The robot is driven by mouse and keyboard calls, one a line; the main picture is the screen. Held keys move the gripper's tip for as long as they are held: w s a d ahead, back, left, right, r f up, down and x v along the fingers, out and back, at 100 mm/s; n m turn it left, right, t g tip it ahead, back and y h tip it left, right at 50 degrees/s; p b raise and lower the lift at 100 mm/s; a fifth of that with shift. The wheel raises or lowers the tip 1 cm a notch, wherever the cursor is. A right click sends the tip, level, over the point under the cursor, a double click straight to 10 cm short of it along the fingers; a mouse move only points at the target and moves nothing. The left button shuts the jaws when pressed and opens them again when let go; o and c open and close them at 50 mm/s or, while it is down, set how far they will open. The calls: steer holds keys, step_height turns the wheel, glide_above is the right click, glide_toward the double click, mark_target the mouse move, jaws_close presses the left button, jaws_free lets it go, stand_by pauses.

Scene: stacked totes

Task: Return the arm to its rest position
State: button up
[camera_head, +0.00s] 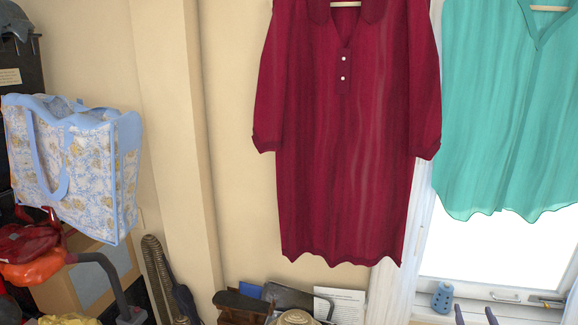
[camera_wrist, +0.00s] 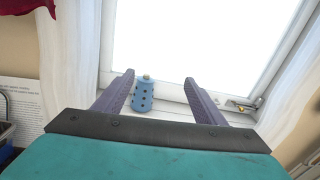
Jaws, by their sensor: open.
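My gripper (camera_wrist: 160,78) is open, with its two purple-grey fingers apart and pointing toward the window. Nothing is held between them. In the head view, only the fingertips of my gripper (camera_head: 475,315) show at the bottom edge, right of centre. The rest of my arm is out of that view, so its full pose is hidden.
A blue cylinder with dark holes (camera_wrist: 143,95) stands upright on the windowsill (camera_wrist: 165,113); in the wrist view it appears beyond the fingers, nearer the left one. A dark red dress (camera_head: 340,150) and teal blouse (camera_head: 505,110) hang above. A floral bag (camera_head: 85,170) is at left.

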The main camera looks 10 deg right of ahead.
steer(key=w+a+f+n+g+y, duration=0.15)
steer(key=w+a+n+y, duration=0.35)
steer(key=a, duration=0.5)
steer(key=w+a+f+n+g+y, duration=0.1)
steer(key=w+a+f+n+y, duration=0.15)
steer(key=a+n, duration=0.6)
steer(key=w+a+f+n+g+y, duration=0.1)
steer(key=w+a+f+n+y, duration=0.3)
steer(key=a, duration=0.8)
steer(key=s+a+f+n+g+y, duration=0.1)
steer(key=s+a+f+n+g, duration=0.15)
steer(key=a+n, duration=0.35)
steer(key=s+a+f+n+g+y, duration=0.1)
steer(key=s+a+f+n+g, duration=0.15)
steer(key=a+n+g, duration=0.4)
steer(key=s+a+f+n+g+h, duration=0.4)
steer(key=s+a+f+n+h, duration=0.15)
steer(key=s+n, duration=0.35)
steer(key=s+f+n+g+b, duration=0.1)
steer(key=s+f+g+b, duration=0.4)
steer(key=s+f, duration=1.9)
steer(key=shift+a+f+h+b, duration=0.3)
steer(key=shift+f+h+b, duration=0.1)
steer(key=shift+f+b, duration=1.85)
